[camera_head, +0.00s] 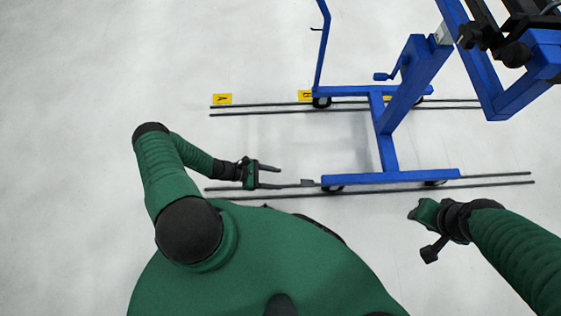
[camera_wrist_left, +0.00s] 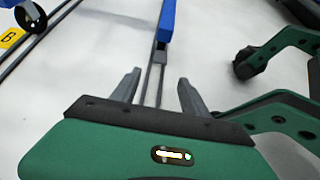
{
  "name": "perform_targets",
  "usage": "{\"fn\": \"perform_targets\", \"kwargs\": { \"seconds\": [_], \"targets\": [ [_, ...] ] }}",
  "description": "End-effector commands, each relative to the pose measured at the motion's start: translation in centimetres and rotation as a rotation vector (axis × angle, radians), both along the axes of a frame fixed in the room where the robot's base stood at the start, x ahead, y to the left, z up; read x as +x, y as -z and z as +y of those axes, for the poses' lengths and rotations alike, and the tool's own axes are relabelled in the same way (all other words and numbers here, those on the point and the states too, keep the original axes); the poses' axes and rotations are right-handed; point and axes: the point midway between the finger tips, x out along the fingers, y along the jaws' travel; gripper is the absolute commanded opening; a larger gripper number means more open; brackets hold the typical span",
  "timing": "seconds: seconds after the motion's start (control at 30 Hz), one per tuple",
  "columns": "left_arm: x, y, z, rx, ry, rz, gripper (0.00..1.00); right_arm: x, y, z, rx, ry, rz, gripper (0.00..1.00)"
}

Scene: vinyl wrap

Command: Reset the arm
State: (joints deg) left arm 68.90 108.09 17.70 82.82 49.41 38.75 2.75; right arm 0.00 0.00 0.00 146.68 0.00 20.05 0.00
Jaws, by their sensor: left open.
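My left gripper (camera_head: 277,177) is open and empty, above the floor rail left of the blue frame. My right gripper (camera_head: 427,212) is at the right, just below the near rails. Its fingers do not show clearly, so I cannot tell its opening.
A blue wheeled frame (camera_head: 390,152) stands on two pairs of dark floor rails (camera_head: 260,109). Its near beam (camera_head: 390,177) lies right of my left gripper. Yellow letter markers (camera_head: 222,99) lie along the far rails. The white floor at left is clear.

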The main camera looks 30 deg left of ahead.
Motion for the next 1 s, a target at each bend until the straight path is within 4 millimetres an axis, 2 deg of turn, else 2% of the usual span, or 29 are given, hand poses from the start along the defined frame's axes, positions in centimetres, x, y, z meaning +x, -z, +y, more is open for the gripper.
{"fn": "perform_targets", "kwargs": {
  "seconds": [0.33, 0.47, 0.57, 0.73, 0.87, 0.9, 1.0],
  "targets": [
    [0.0, 0.0, 0.0, 0.004, 0.007, -0.001, 0.53, 0.0, 0.0, 0.0, 0.000, 0.000, 0.000, 0.36],
    [0.0, -1.9, 0.7, 0.080, 0.138, -0.015, 0.53, 0.0, 0.0, 0.0, 0.000, 0.000, 0.000, 0.36],
    [-0.1, -5.4, 1.6, 0.216, 0.377, -0.045, 0.53, 0.0, 0.0, 0.0, 0.000, 0.000, 0.000, 0.36],
    [0.2, -13.6, 2.6, 0.505, 0.845, -0.129, 0.53, 0.0, 0.0, 0.0, 0.000, 0.000, 0.000, 0.36],
    [0.7, -20.7, 2.4, 0.726, 1.159, -0.226, 0.53, 0.0, 0.1, 0.0, 0.000, 0.000, 0.000, 0.36],
    [0.8, -22.8, 2.1, 0.792, 1.247, -0.260, 0.53, 0.0, 0.1, 0.0, 0.000, 0.000, 0.000, 0.36],
    [0.8, -27.6, 1.0, 0.941, 1.430, -0.352, 0.53, 0.0, 0.1, 0.0, 0.000, 0.000, 0.000, 0.36]
  ]
}}
